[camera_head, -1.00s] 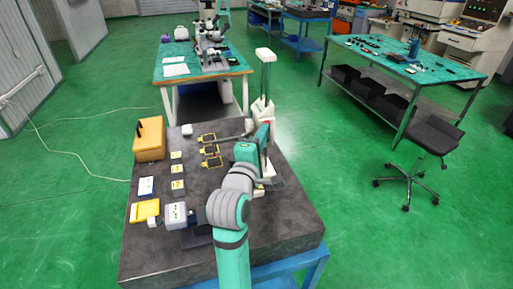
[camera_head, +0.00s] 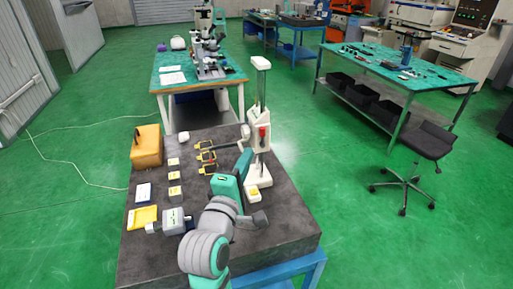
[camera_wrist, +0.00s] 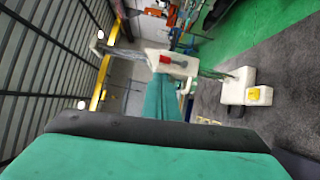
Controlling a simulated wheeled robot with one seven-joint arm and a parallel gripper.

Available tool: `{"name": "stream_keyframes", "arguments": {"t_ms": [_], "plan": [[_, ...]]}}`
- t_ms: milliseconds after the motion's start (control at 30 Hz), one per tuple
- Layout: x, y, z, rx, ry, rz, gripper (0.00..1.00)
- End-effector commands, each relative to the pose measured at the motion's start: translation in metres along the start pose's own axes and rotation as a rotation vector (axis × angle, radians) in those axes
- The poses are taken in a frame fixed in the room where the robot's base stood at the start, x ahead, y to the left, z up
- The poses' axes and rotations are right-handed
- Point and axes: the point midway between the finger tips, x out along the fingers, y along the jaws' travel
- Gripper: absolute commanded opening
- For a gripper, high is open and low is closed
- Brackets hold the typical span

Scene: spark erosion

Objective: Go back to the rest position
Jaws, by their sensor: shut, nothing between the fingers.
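My gripper (camera_head: 243,163) is the narrow teal part of my arm's end, in front of the white stand (camera_head: 257,165) on the dark stone-topped table (camera_head: 285,225). In the wrist view the gripper (camera_wrist: 162,98) points up the picture towards the stand's white head with a red part. Its fingers look closed together, with nothing seen between them. A large teal and black part of my own arm fills the bottom of the wrist view. I cannot tell the exact gap between gripper and stand.
Left on the table are an orange-yellow box (camera_head: 146,146), a yellow packet (camera_head: 142,217), a grey box (camera_head: 174,221), small yellow-topped blocks and several yellow-framed items. A microscope bench (camera_head: 170,88) stands behind. A stool (camera_head: 427,143) and tool bench (camera_head: 400,72) stand right, across open green floor.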

Motion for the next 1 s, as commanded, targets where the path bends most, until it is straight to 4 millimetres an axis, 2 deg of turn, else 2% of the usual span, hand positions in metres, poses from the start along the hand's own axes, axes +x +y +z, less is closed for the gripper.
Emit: {"name": "stream_keyframes", "arguments": {"t_ms": [100,233,567,667,767,1000], "plan": [[-0.020,0.000,0.006,0.000,-0.009,-0.001,0.00],[-0.036,0.001,0.008,-0.001,-0.013,-0.001,0.00],[-0.048,-0.001,0.009,0.002,-0.013,-0.003,0.00],[-0.049,-0.014,0.009,0.018,-0.005,-0.008,0.00],[-0.051,-0.038,0.011,0.055,0.012,-0.016,0.00],[-0.070,-0.110,0.015,0.198,0.071,-0.047,0.00]]}}
